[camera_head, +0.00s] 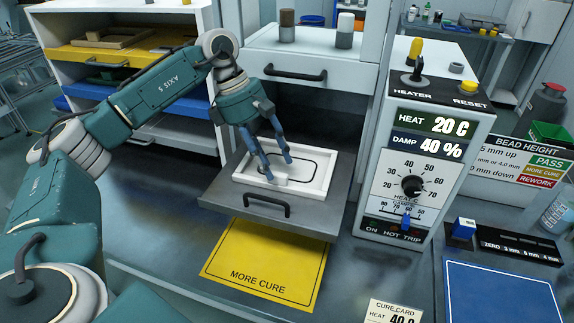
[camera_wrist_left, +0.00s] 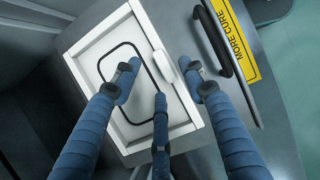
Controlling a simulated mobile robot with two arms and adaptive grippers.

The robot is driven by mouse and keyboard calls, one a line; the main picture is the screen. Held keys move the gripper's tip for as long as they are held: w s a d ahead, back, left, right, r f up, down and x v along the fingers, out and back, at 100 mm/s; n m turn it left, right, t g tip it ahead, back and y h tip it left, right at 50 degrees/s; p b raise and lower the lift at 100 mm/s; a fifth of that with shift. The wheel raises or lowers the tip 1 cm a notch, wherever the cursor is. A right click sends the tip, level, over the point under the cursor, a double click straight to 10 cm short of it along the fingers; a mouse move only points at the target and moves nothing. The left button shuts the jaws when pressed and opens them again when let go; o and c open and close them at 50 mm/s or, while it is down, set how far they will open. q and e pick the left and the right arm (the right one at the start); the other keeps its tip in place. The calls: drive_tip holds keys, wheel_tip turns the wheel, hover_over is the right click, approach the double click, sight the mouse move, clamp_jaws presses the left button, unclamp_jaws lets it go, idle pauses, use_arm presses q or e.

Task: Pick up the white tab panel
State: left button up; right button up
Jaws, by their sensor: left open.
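The white tab panel (camera_head: 308,188) lies flat on a pulled-out grey drawer (camera_head: 222,193). It has a raised white rim and a black rounded bead line. In the left wrist view the fingertips (camera_wrist_left: 160,84) are around the tab's area, and one finger covers part of the bead line. I cannot tell whether any finger touches the panel. My right gripper is not in view.
The drawer has a dark handle (camera_head: 266,204). A yellow MORE CURE mat (camera_head: 262,268) lies below it. The heater control box (camera_head: 425,165) stands close on the right. A blue mat (camera_head: 502,295) lies at the lower right. Shelves with trays (camera_head: 120,55) are behind my left arm.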

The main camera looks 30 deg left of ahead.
sight(278, 173)
use_arm(q)
drive_tip(key=x, duration=0.2)
drive_tip(key=p+x, duration=0.1)
drive_tip(key=x, duration=0.1)
drive_tip(key=shift+s+d, duration=0.15)
drive_tip(key=c, duration=1.1)
drive_tip(key=shift+r, duration=0.1)
